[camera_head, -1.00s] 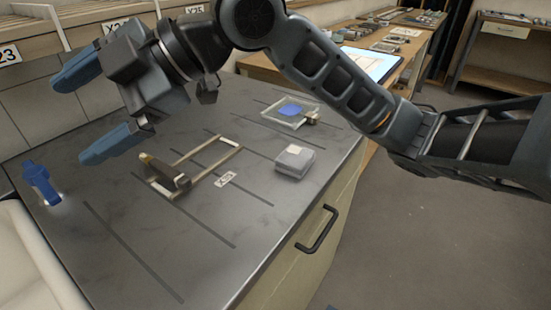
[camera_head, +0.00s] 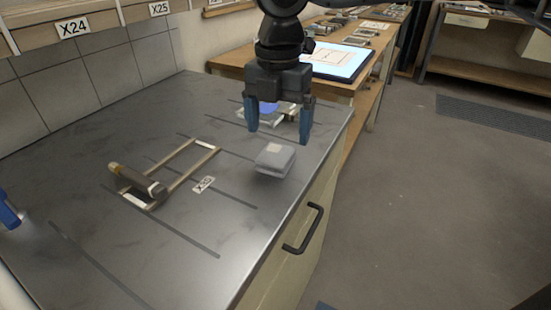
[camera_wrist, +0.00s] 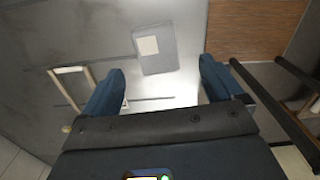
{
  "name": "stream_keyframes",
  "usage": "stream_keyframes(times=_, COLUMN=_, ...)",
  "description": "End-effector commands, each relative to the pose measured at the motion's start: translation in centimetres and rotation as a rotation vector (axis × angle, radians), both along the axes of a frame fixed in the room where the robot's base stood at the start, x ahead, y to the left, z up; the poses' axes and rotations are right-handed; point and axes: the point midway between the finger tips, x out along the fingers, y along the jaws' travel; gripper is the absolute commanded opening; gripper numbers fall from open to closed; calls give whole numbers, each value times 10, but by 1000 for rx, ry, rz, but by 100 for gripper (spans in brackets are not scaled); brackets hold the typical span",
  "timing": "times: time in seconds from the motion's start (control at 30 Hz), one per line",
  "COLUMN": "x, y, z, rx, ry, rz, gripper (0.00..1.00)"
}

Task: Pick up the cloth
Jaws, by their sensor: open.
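The cloth (camera_head: 275,160) appears to be the grey folded pad with a pale patch on top, lying near the right edge of the metal worktop (camera_head: 165,235). It also shows in the wrist view as the cloth (camera_wrist: 155,50), a grey rounded square just beyond the fingertips. My gripper (camera_head: 278,132) points down above the worktop, just behind and above the cloth in the head view. Its two blue fingers are apart with nothing between them. The wrist view also shows my gripper (camera_wrist: 162,78) open and apart from the cloth.
A wooden frame (camera_head: 205,146) with a dark cylindrical tool (camera_head: 138,182) lies left of the cloth, beside a label (camera_head: 204,184). A clear dish with blue content (camera_head: 267,108) is partly hidden behind my gripper. A blue bottle (camera_head: 8,215) stands at far left.

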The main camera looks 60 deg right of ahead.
Motion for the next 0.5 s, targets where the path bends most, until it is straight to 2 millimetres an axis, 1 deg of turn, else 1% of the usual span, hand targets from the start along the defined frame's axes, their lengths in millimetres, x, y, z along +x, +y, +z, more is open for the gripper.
stream_keyframes(times=0.03, x=0, y=0, z=-7, rx=0, ry=1, rz=0, gripper=94)
stream_keyframes(times=0.17, x=1, y=2, z=-19, rx=1, ry=0, rz=1, gripper=94)
stream_keyframes(times=0.4, x=3, y=4, z=-53, rx=0, ry=0, rz=0, gripper=94)
stream_keyframes(times=0.5, x=4, y=4, z=-61, rx=1, ry=-2, rz=0, gripper=94)
